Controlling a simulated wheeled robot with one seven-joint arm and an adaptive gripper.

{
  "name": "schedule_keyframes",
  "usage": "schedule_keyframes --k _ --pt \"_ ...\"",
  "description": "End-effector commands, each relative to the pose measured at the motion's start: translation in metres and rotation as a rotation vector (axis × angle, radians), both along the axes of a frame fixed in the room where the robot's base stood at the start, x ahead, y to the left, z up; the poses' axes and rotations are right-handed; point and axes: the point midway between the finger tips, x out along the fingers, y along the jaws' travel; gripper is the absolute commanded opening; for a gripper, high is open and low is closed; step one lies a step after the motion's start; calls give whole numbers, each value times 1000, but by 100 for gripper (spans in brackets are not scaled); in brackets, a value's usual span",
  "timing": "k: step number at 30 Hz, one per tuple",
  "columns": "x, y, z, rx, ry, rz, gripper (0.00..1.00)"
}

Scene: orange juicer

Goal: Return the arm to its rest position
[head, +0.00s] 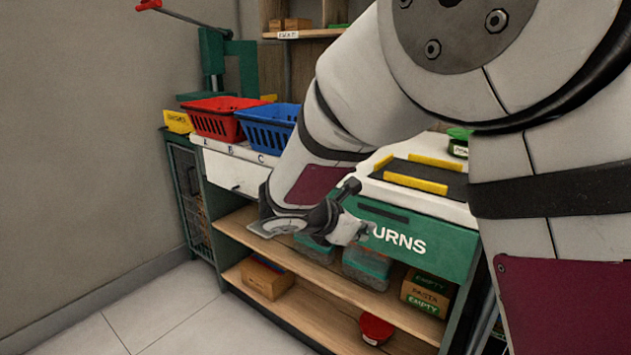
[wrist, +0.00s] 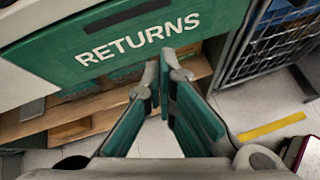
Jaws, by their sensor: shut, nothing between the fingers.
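My gripper (wrist: 165,62) is shut and empty in the wrist view, its fingertips together just in front of the green drawer front (wrist: 135,35) marked RETURNS. In the head view my arm reaches down across the picture from the upper right. My gripper there (head: 365,233) is partly visible in front of the same green drawer front (head: 450,254), and hides the start of its lettering. I cannot tell whether the fingertips touch the drawer.
A red basket (head: 217,120) and a blue basket (head: 268,130) stand on the counter. Below, the shelves hold jars (head: 366,268), a cardboard box (head: 265,279) and a red-lidded container (head: 376,329). A wire cage (wrist: 268,45) stands right of the drawer. Open floor (head: 130,318) lies at the lower left.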

Motion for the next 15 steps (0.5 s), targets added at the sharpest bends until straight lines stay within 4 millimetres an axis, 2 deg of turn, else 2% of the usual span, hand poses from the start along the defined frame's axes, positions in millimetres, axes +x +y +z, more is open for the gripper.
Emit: schedule_keyframes --k 1,6,10,15 --pt "-16 -23 16 60 -32 -95 0" --pt "-84 -82 46 266 -122 -428 0" --pt "-142 -113 60 415 -187 -676 0" --pt "-220 -135 67 605 -268 -993 0"
